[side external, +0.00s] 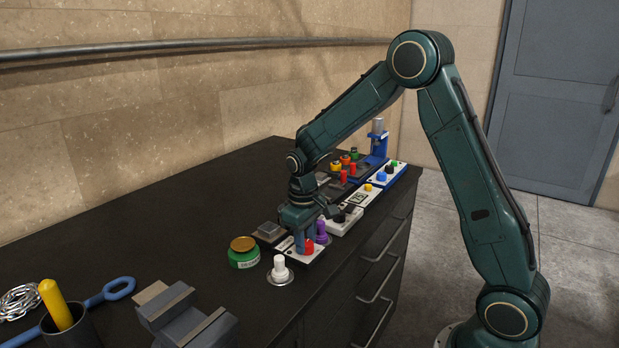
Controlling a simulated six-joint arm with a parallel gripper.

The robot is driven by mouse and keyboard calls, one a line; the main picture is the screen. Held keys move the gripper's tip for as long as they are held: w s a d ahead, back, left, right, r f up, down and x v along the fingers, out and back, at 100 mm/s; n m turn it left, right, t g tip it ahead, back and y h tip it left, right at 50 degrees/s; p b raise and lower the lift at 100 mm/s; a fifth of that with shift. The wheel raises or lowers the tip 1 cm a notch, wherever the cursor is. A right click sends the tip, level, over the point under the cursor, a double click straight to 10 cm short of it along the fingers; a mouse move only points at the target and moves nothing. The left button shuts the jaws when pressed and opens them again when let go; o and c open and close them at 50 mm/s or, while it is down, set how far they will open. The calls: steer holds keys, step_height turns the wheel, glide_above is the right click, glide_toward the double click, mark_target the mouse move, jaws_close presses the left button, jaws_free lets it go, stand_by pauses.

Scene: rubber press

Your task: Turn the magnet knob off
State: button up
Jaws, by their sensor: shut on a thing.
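My gripper (305,240) points down over a white panel (313,260) near the front edge of the dark bench. Its fingers are shut on a red knob (309,247) on that panel, and they partly cover it. I take this as the magnet knob; no label is readable at this size. A purple knob (322,232) stands just to the right of the fingers. A black knob (340,217) sits on another white panel farther back, close to my gripper. The angle of the red knob is not readable.
A white peg on a round base (280,268) and a green tin (244,254) stand left of my gripper. A grey vise (185,318), blue wrench (112,290) and cup (72,330) are in front. Several button panels line the back. The bench's left middle is clear.

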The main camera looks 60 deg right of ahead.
steer(key=shift+n, duration=1.2)
steer(key=o, duration=1)
steer(key=shift+r, duration=0.15)
steer(key=r, duration=1.3)
steer(key=shift+s+a+r, duration=0.1)
steer(key=shift+a+r, duration=0.15)
steer(key=shift+a, duration=0.15)
steer(key=shift+s+r, duration=0.1)
